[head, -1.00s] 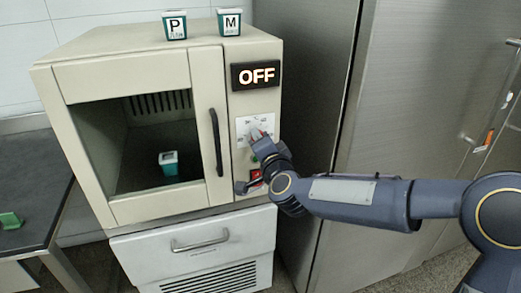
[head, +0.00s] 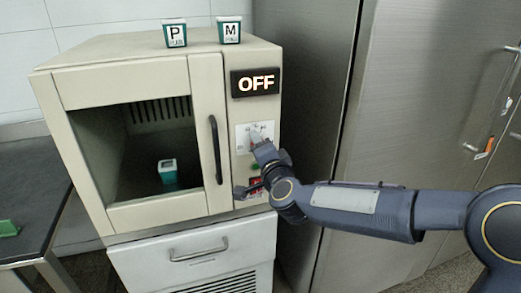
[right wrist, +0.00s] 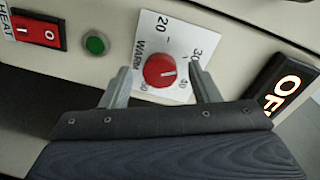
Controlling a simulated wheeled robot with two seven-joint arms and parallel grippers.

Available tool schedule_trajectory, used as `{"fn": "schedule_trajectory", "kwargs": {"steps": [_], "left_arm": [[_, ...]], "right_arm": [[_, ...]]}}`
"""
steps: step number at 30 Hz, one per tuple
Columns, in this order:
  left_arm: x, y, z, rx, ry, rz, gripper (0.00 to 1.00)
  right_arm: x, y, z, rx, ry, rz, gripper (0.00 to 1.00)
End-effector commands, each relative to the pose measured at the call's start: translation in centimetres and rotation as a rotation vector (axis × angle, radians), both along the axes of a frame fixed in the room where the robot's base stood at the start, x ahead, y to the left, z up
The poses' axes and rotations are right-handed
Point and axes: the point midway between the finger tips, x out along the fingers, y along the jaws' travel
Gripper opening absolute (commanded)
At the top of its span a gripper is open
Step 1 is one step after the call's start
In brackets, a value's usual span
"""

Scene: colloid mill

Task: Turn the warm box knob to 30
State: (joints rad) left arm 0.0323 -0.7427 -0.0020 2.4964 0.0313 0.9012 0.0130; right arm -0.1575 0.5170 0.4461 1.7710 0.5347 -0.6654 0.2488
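The warm box (head: 120,75) is a beige cabinet, and its display (head: 255,82) reads OFF. Its round red knob (right wrist: 160,70) sits on a white dial plate (right wrist: 150,22) marked WARM, with numbers including 20 and 30. My right gripper (right wrist: 162,86) is open, with one finger on each side of the knob and visible gaps between. In the head view my right gripper (head: 258,140) covers much of the dial. My left gripper is out of view.
A red HEAT switch (right wrist: 38,32) and a green button (right wrist: 95,43) sit beside the dial. Cups marked P (head: 175,33) and M (head: 230,30) stand on top; another cup (head: 168,172) is inside. A steel cabinet (head: 420,90) stands right.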

Motion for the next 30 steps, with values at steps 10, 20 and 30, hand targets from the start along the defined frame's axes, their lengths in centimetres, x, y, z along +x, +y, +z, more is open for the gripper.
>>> {"fn": "schedule_trajectory", "kwargs": {"steps": [10,20,30], "left_arm": [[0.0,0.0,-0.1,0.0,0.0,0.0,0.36],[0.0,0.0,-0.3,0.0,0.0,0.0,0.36],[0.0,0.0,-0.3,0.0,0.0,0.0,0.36]], "right_arm": [[-1.2,-0.3,0.1,-0.001,-0.001,0.001,0.56],[-6.3,-1.8,0.4,-0.001,-0.002,0.002,0.56],[-7.5,-2.2,0.4,0.0,0.0,0.0,0.56]]}}
